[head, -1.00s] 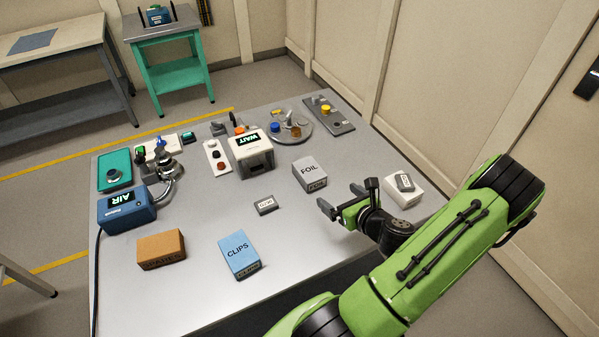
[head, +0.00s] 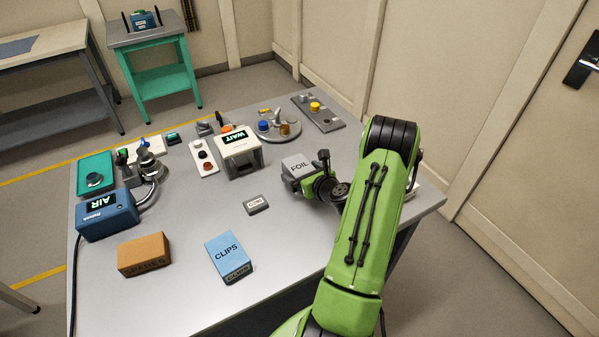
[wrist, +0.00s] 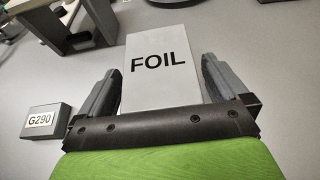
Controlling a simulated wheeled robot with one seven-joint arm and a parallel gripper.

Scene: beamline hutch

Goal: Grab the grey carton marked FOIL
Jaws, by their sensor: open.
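The grey carton marked FOIL (head: 296,163) stands on the metal table, right of its middle. In the wrist view the carton (wrist: 157,65) lies between the two open fingers of my gripper (wrist: 160,85), its label facing up. The carton rests on the table and is not gripped.
A small grey box labelled G290 (wrist: 45,121) lies left of my gripper. A blue CLIPS carton (head: 228,254) and an orange-brown carton (head: 145,253) stand nearer the front. The WAIT device (head: 240,148) is behind and left of the FOIL carton. Bare table (head: 190,218) lies between them.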

